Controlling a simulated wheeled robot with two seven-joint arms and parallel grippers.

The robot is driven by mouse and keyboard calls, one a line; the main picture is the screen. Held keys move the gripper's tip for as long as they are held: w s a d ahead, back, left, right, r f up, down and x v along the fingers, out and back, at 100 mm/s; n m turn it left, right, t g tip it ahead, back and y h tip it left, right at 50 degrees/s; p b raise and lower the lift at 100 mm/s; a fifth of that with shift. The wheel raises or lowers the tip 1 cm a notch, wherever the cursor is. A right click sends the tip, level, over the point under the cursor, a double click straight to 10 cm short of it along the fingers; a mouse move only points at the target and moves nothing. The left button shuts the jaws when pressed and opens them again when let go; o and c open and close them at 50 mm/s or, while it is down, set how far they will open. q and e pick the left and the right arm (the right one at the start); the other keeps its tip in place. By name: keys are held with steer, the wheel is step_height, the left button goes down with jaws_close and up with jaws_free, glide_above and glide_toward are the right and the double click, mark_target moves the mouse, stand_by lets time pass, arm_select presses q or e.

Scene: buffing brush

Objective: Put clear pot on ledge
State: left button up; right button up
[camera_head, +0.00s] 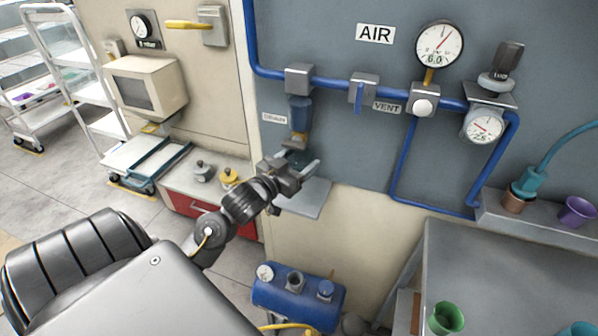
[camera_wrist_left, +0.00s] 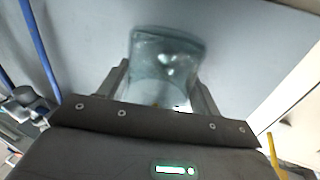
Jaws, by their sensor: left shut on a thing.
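My left gripper (camera_head: 293,168) is shut on the clear pot (camera_wrist_left: 166,55), a see-through greenish cup whose near part sits between the fingers in the left wrist view. In the head view the clear pot (camera_head: 297,157) shows only faintly between the fingers. They hold it in front of the grey wall panel, below a blue-and-brass fitting (camera_head: 299,115). A small grey ledge (camera_head: 312,200) juts from the panel just below the gripper. Whether the pot touches it cannot be told. My right gripper is not in view.
Blue pipes (camera_head: 330,84) with gauges run across the panel. A green pot (camera_head: 446,318) stands on the bench (camera_head: 480,270). A blue tank (camera_head: 270,298) stands below.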

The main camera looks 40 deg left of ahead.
mark_target(299, 171)
arm_select(q)
steer(key=shift+f, duration=1.85)
steer(key=shift+w+f, duration=0.1)
steer(key=shift+f, duration=0.2)
steer(key=shift+f, duration=0.1)
steer(key=o, duration=1)
steer(key=s+b, duration=0.1)
steer(key=s, duration=1.1)
steer(key=shift+b, duration=0.35)
